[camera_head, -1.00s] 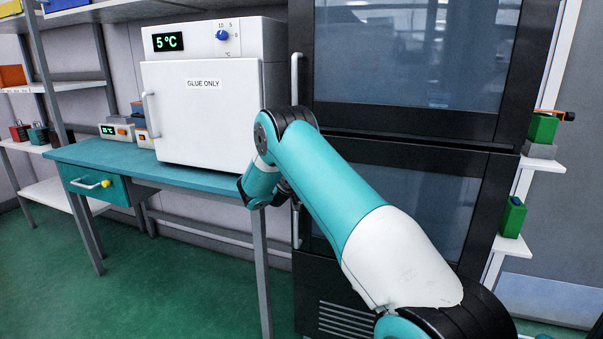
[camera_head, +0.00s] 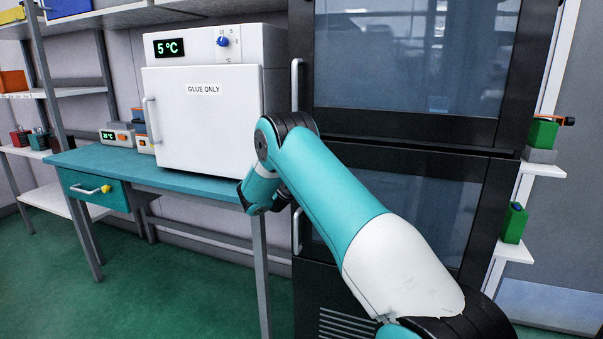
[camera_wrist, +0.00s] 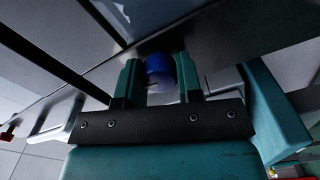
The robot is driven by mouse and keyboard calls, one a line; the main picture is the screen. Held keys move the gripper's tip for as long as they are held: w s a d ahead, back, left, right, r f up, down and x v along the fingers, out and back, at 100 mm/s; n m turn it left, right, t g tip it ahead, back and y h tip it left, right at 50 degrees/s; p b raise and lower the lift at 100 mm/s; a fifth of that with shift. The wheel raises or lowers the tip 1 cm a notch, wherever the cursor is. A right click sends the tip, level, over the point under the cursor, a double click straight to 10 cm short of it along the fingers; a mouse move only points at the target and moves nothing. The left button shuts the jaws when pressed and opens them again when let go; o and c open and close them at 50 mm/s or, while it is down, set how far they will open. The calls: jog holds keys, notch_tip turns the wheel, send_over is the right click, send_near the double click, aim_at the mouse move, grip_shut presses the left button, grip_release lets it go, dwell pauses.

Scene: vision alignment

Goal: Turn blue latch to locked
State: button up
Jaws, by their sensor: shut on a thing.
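The blue latch (camera_wrist: 159,70) shows in the wrist view as a short round blue knob against a grey metal surface. My gripper (camera_wrist: 158,62) has its two teal fingers on either side of it, closed on it. A small dark mark shows near the knob's lower edge. I cannot tell from this angle which way the latch is turned. In the head view my arm hides the latch and my fingers, at the teal bench's right end near the dark cabinet.
A white "GLUE ONLY" oven (camera_head: 203,120) with a blue dial (camera_head: 223,41) stands on the teal bench (camera_head: 150,169). The tall dark glass-door cabinet (camera_head: 400,132) is close on the right. A yellow knob (camera_head: 106,189) is on the bench drawer. Floor at left is open.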

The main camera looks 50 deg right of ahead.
jog(key=shift+n, duration=0.7)
jog(key=o, duration=0.9)
jog(key=b+v, duration=0.6)
jog(key=v, duration=1.1)
jog(key=shift+s+a, duration=0.1)
jog(key=shift+a, duration=0.15)
